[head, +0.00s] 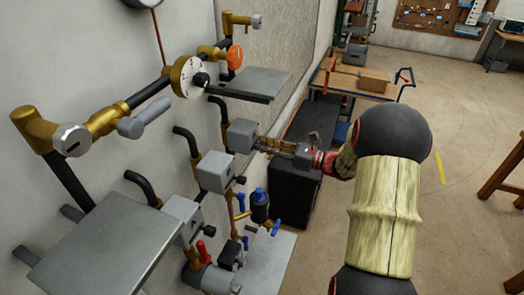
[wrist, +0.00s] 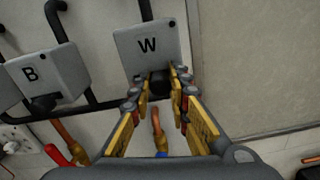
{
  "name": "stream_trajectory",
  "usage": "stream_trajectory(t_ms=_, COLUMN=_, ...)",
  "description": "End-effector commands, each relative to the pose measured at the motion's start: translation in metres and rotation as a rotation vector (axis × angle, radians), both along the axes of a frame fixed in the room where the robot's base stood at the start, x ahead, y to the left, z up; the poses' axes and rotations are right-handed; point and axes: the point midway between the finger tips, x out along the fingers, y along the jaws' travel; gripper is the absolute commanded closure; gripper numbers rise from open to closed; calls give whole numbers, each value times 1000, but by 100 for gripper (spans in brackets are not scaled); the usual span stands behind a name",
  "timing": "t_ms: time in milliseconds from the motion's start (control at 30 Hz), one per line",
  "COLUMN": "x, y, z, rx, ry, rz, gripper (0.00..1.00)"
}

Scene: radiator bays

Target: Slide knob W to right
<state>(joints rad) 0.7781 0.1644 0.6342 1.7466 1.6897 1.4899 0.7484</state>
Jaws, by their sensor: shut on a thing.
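The grey box marked W (wrist: 147,46) is at the top middle of the wrist view, fixed to the wall. Its black knob (wrist: 159,82) sticks out below the letter, between my fingertips. My gripper (wrist: 160,90) is shut on this knob, with a yellow-padded finger on each side. In the head view the W box (head: 242,135) is near the middle and my gripper (head: 268,143) reaches it from the right. The knob is hidden there by the fingers. Where the knob stands along its slide cannot be told.
A second grey box marked B (wrist: 38,75) with its own knob is left of W. Black pipes run behind both. A grey shelf plate (head: 252,84) juts out above W. A blue-topped valve (head: 259,205) stands below. Open floor lies to the right.

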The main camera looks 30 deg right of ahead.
Motion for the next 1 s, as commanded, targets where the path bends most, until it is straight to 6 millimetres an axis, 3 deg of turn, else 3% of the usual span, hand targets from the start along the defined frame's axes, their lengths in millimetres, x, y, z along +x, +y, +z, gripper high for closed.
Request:
stream_trajectory(t_ms=100, x=9, y=-12, z=-1, rx=0, ry=-1, rz=-2, gripper=100)
stream_trajectory(t_ms=367, x=10, y=-14, z=1, rx=-1, ry=-2, rz=-4, gripper=100)
stream_trajectory(t_ms=400, x=10, y=-14, z=1, rx=-1, ry=-2, rz=-4, gripper=81)
stream_trajectory(t_ms=700, x=10, y=-13, z=1, rx=-1, ry=-2, rz=-2, gripper=64)
stream_trajectory(t_ms=1000, x=9, y=-13, z=0, rx=0, ry=-1, rz=-1, gripper=63)
